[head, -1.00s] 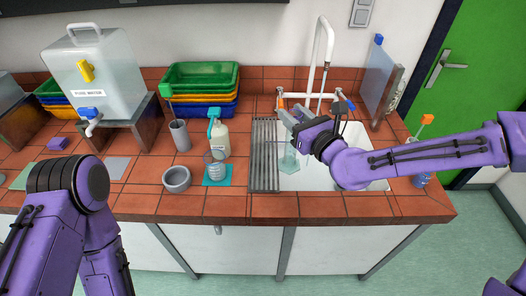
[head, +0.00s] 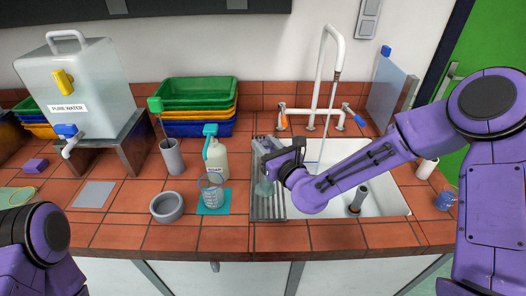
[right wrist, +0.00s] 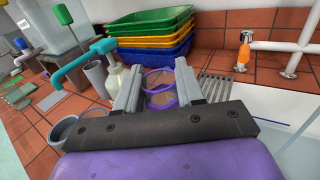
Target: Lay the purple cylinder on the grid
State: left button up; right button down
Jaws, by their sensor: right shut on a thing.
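The grid, a grey slatted drain rack (head: 268,212), lies along the left edge of the sink. My right gripper (head: 268,160) is over the rack and shut on a clear vessel (head: 264,187), pale green in the head view. In the right wrist view, purple-edged rings of this vessel (right wrist: 160,78) show between the two fingers (right wrist: 158,88); I take it for the purple cylinder. Whether its lower end touches the rack is unclear, and the gripper hides part of it. My left gripper is out of view; only my left arm shows at lower left.
A beaker (head: 211,192) on a teal mat, a wash bottle (head: 216,160), a grey bowl (head: 167,207) and a grey pot with a green brush (head: 172,157) stand left of the rack. Stacked trays (head: 197,105) are behind. The sink (head: 385,190) and tall tap (head: 322,80) are right.

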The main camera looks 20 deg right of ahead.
jog(key=shift+s+f, duration=0.1)
jog(key=shift+s, duration=0.05)
jog(key=c, duration=0.8)
grip_release()
jog(key=shift+o, duration=0.5)
jog(key=shift+r, duration=0.2)
jog(key=p+v, duration=0.6)
jog(key=v, duration=0.6)
